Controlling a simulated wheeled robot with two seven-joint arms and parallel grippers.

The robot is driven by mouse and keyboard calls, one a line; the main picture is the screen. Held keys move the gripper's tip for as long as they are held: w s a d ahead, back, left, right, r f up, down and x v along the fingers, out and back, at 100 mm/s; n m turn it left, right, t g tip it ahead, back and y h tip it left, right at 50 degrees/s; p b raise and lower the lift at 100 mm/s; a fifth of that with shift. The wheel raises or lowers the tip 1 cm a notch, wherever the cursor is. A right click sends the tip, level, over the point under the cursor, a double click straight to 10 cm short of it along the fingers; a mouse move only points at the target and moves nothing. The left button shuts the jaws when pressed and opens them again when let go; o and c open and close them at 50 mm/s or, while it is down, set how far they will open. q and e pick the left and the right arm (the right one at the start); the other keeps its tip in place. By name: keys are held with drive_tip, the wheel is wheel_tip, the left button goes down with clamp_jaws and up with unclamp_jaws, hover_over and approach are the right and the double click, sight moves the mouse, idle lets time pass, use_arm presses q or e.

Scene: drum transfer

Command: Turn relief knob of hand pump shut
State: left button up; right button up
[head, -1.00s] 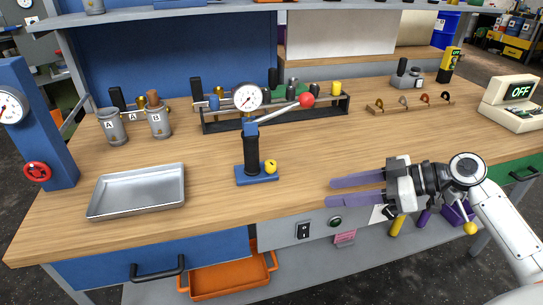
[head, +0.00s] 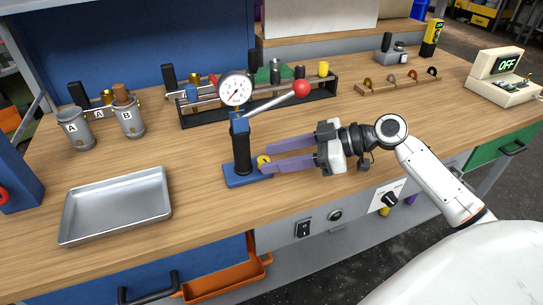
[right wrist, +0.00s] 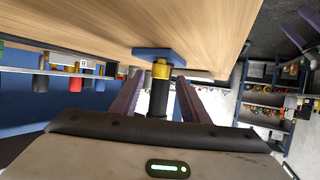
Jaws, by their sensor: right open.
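The hand pump (head: 241,150) stands upright on its blue base at the bench's middle, with a pressure gauge on top and a lever ending in a red ball (head: 301,88). Its yellow relief knob (head: 262,160) sits low on the pump's right side. My right gripper (head: 264,158) is open, its two purple fingers reaching left to the knob. In the right wrist view the yellow knob (right wrist: 161,70) lies between the fingers, near their tips; contact cannot be told.
An empty metal tray (head: 118,203) lies left of the pump. Canisters A (head: 76,130) and B (head: 128,116) stand behind it. A black rack (head: 260,108) with several fittings is behind the pump.

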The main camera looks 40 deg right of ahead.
drive_tip(key=shift+w+a+f, duration=0.25)
drive_tip(key=shift+w+a, duration=0.15)
drive_tip(key=shift+w, duration=0.05)
clamp_jaws()
drive_tip(key=m+p, duration=0.1)
drive_tip(key=t+h+p, duration=0.1)
drive_tip(key=p, duration=0.1)
drive_tip(key=shift+s+a+r+m+h, duration=0.15)
drive_tip(key=shift+a+r+m+h, duration=0.15)
drive_tip(key=shift+m, duration=0.1)
drive_tip(key=shift+f+m+t+h+p, duration=0.1)
drive_tip(key=shift+m+t+h+p, duration=0.5)
drive_tip(key=shift+p, duration=0.55)
drive_tip(key=shift+f+m+h, duration=0.15)
drive_tip(key=shift+m+h, duration=0.15)
use_arm(q)
drive_tip(key=r, duration=0.1)
drive_tip(key=a+r, duration=0.1)
drive_tip(key=r, duration=0.1)
drive_tip(key=shift+s+r, duration=0.15)
drive_tip(key=shift+r, duration=0.15)
drive_tip(key=shift+a, duration=0.2)
